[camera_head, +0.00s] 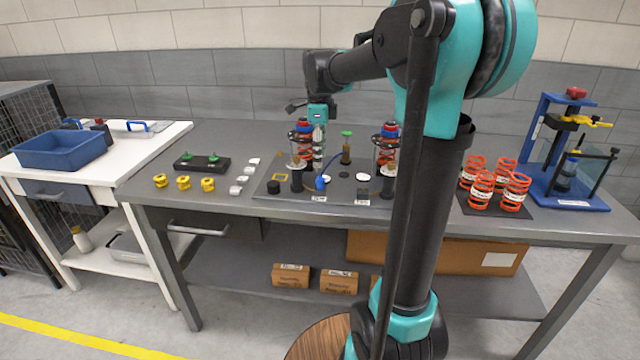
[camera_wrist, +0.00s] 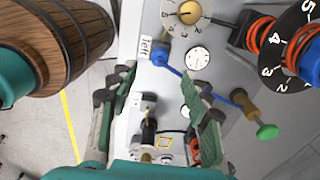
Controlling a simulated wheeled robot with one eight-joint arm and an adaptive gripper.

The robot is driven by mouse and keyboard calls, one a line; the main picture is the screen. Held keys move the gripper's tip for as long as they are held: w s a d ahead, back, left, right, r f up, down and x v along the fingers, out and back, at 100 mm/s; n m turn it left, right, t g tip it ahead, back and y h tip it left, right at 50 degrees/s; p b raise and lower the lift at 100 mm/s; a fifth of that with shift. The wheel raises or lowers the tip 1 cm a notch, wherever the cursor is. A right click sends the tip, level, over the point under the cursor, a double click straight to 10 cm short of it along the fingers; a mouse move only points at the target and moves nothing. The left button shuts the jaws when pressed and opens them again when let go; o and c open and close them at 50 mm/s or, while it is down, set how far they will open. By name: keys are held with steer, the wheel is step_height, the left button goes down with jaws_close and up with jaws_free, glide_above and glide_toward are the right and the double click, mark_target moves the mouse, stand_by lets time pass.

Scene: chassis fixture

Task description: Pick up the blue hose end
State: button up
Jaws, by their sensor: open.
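The blue hose end (camera_head: 320,183) stands on the dark fixture plate (camera_head: 340,187), near its front edge. In the wrist view the blue hose end (camera_wrist: 160,56) is beside a white tag reading "left". A thin blue hose runs from it to a brass-coloured fitting with a green cap (camera_wrist: 267,131), also seen in the head view (camera_head: 346,134). My gripper (camera_head: 319,160) is above the plate, a little behind and above the hose end. In the wrist view my gripper (camera_wrist: 157,73) is open, with nothing between its fingers. The hose end appears just beyond the fingertips.
Orange spring assemblies stand left (camera_head: 303,152) and right (camera_head: 384,155) of my gripper. Dark posts and round white dials are close around the hose end. Yellow parts (camera_head: 184,182) lie left, loose orange springs (camera_head: 481,190) right, and a blue press (camera_head: 566,190) far right.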

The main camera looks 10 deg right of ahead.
mark_target(320, 178)
steer(key=shift+d+f, duration=0.15)
steer(key=shift+f, duration=4.2)
jaws_close()
